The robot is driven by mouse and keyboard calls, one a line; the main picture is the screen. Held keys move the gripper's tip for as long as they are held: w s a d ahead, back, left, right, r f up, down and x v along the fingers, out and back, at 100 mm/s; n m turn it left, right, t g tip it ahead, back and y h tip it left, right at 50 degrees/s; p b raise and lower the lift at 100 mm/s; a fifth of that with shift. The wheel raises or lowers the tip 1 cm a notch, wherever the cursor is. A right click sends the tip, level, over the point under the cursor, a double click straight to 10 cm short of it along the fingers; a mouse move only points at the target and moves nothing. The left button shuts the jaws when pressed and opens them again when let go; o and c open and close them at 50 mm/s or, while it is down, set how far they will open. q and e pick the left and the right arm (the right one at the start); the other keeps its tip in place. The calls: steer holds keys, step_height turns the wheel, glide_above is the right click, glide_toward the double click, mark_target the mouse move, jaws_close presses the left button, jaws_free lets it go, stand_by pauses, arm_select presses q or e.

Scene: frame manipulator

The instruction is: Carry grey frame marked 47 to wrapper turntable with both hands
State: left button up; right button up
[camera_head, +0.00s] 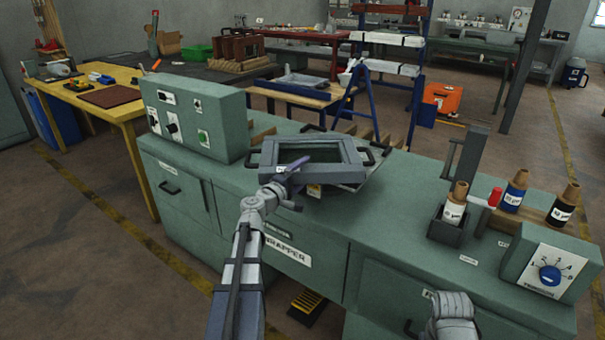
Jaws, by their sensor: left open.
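The grey rectangular frame (265,161) is in the middle of the wrapper bench, with an open centre and dark handles at its sides. A small white label shows on its front bar, but the number is too small to read. Under the frame, a flat metal plate, seemingly the wrapper turntable (350,187), shows at the right; whether the frame lies fully flat on it I cannot tell. My left gripper (298,182) is open at the frame's front left edge, overlapping it in view; contact is unclear. Part of my right arm shows at bottom right, its gripper out of sight.
A green control box (195,115) stands on the bench's left end. At right are an upright grey bracket (470,155), several bottles and a dial box (550,268). A yellow table (108,115) and a blue rack stand behind. The bench top right of the plate is clear.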

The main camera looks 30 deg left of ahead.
arm_select(q)
steer(key=shift+r, duration=0.25)
steer(key=s, duration=0.8)
steer(key=s+a, duration=0.1)
steer(key=s, duration=0.3)
